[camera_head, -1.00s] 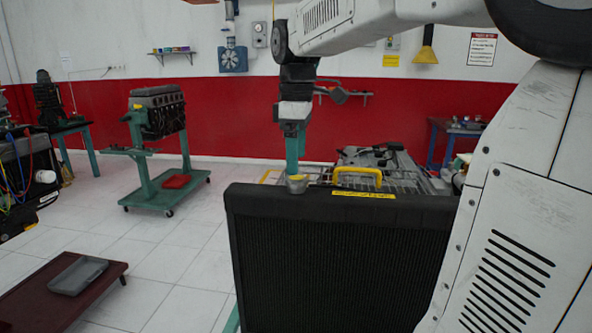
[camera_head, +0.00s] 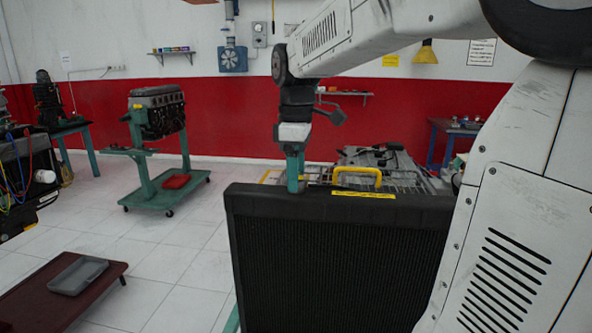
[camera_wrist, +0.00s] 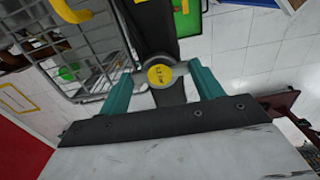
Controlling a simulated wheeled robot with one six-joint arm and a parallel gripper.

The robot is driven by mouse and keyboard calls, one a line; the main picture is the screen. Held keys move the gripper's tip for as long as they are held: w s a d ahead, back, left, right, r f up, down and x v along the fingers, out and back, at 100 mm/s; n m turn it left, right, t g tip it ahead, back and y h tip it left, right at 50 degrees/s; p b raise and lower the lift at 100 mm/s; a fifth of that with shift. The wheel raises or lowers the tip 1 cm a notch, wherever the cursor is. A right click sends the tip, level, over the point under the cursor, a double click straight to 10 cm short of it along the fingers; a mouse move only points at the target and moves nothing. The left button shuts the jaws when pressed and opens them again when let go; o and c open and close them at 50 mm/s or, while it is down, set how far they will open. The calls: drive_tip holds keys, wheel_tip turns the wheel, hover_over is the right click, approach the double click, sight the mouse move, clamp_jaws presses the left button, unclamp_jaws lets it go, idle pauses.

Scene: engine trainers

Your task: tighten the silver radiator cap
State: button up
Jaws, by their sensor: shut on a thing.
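The black radiator (camera_head: 340,265) stands upright in front of me, with a yellow label (camera_head: 364,194) on its top. My gripper (camera_head: 297,184) points down at the top left of the radiator. In the wrist view, the silver radiator cap (camera_wrist: 160,74) with its round yellow label sits between the two teal fingers. The fingers touch it from both sides, and the gripper is shut on it. In the head view the fingers mostly hide the cap. The cap rests at the radiator's top; its threads are not visible.
A yellow handle (camera_head: 357,172) rises behind the radiator top, to the right of my gripper, beside a wire-mesh tray. An engine on a green stand (camera_head: 160,195) is farther back left. A low dark red table (camera_head: 25,300) with a grey tray (camera_head: 78,275) stands front left.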

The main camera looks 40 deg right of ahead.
drive_tip(key=m, duration=0.8)
drive_tip(key=shift+m, duration=0.3)
drive_tip(key=m, duration=0.9)
idle(0.5)
drive_tip(key=o, duration=1)
